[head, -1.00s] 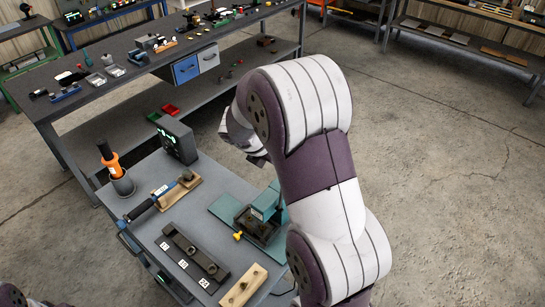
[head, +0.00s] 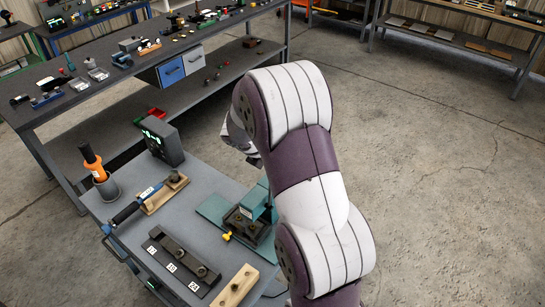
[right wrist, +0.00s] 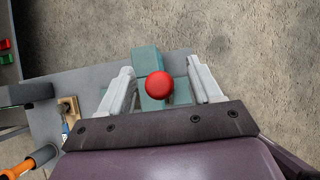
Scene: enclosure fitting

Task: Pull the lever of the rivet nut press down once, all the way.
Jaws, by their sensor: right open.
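The rivet nut press (head: 248,216) is a teal machine with a dark bed, standing on the grey cart. My right arm hides part of it in the head view. In the right wrist view the lever's red ball knob (right wrist: 159,85) lies between the fingers of my right gripper (right wrist: 164,88), with the teal press body (right wrist: 148,62) below it. The fingers are spread with a gap on each side of the knob. The lever's shaft is hidden beneath the knob. In the head view the right gripper is mostly hidden behind my forearm. My left gripper is not in view.
The cart top (head: 197,205) also holds a black numbered rail (head: 180,262), wooden blocks (head: 237,287), a blue-handled tool (head: 137,203), an orange-handled tool (head: 91,160) in a cup and a dark display box (head: 164,141). A long workbench (head: 110,75) stands behind.

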